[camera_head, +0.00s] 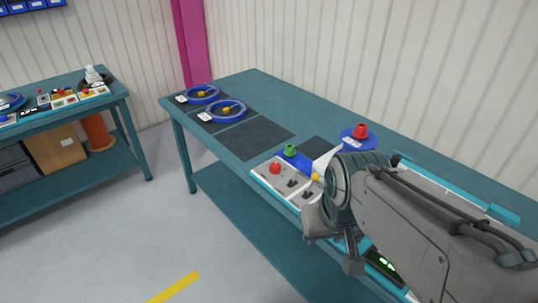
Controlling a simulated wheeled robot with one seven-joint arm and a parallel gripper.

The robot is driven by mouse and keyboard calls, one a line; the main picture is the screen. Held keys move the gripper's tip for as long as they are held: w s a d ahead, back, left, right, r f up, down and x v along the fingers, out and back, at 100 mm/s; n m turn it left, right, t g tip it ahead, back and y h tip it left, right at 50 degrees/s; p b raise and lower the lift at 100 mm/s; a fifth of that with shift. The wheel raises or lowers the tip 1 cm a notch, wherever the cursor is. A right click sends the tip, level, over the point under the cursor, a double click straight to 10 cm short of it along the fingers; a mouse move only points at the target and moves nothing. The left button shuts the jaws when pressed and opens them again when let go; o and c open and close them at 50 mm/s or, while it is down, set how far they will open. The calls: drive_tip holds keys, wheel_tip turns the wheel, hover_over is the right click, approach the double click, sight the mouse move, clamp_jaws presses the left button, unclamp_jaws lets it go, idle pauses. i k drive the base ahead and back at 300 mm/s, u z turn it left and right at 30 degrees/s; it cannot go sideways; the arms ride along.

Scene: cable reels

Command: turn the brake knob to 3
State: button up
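A white control panel (265,176) stands on the near side of the teal bench. It carries a red mushroom button (275,168) and small black knobs (292,184). I cannot tell which knob is the brake knob, and no numbers are readable. My gripper (331,240) is at the end of my grey arm, which comes in from the right. It hangs at the right end of the panel and covers part of it. Its fingertips are not clear, and I cannot tell whether they touch a knob.
A blue reel (347,138) with a red knob stands behind my wrist, and a green knob (290,149) is behind the panel. Blue cable coils (227,111) lie at the bench's far left. A dark mat (255,138) is empty. A lit green display (386,262) shows below my arm.

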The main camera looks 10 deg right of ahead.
sight(275, 167)
drive_tip(key=k, duration=1.25)
drive_tip(key=u, duration=0.6)
drive_tip(key=i, duration=0.75)
drive_tip(key=u, duration=0.35)
drive_tip(key=i, duration=1)
drive_tip(key=z, duration=0.75)
drive_tip(key=i, duration=0.4)
drive_tip(key=z, duration=0.3)
